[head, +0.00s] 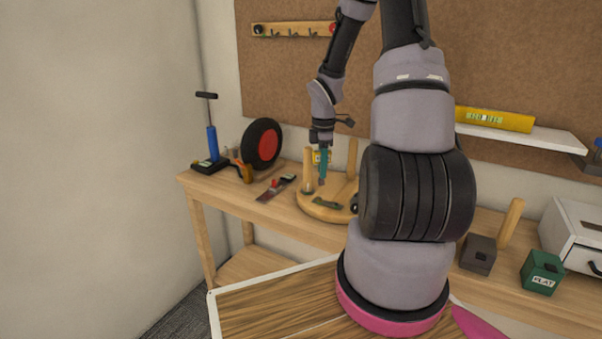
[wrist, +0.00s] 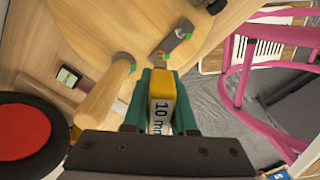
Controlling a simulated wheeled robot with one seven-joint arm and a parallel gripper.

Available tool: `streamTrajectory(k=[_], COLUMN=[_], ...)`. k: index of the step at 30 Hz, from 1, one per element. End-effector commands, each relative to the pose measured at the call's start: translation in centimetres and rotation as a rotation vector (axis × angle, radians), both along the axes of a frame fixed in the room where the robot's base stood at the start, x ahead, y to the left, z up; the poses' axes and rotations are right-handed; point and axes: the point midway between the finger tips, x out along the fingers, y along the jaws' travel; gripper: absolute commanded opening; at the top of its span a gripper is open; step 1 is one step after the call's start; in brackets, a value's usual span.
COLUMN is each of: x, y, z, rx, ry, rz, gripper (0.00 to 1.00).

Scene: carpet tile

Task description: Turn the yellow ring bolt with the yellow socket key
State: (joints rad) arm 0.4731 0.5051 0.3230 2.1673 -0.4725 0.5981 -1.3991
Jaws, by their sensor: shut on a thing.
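My gripper (head: 323,172) has teal fingers and is shut on the yellow socket key (head: 317,157), above a round wooden board with upright pegs (head: 305,205). I cannot tell whether that piece is the yellow ring bolt. Contact with the key cannot be made out.
A wooden peg (wrist: 105,95) stands close left of my gripper. On the bench are a black wheel with red hub (head: 264,145), a blue pump (head: 212,142), a red-handled tool (head: 275,187), a grey block (head: 478,254) and a green block (head: 541,271). A pink chair (wrist: 245,75) stands beyond.

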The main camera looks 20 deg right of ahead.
Motion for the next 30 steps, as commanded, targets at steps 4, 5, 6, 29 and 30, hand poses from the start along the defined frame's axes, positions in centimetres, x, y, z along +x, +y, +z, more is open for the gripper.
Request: streamTrajectory(k=[4,5,6,29,30], x=[-0.1,-0.1,-0.1,-0.1,-0.1], y=[-0.7,-0.7,-0.7,-0.6,-0.6], z=[0.1,0.1,0.1,-2.1,-2.3], rx=[0.0,0.0,0.0,0.0,-0.001], ry=[-0.003,-0.003,-0.003,-0.001,-0.002], rz=[-0.068,-0.069,-0.069,-0.063,-0.063], gripper=[0.0,0.0,0.0,0.0,0.0])
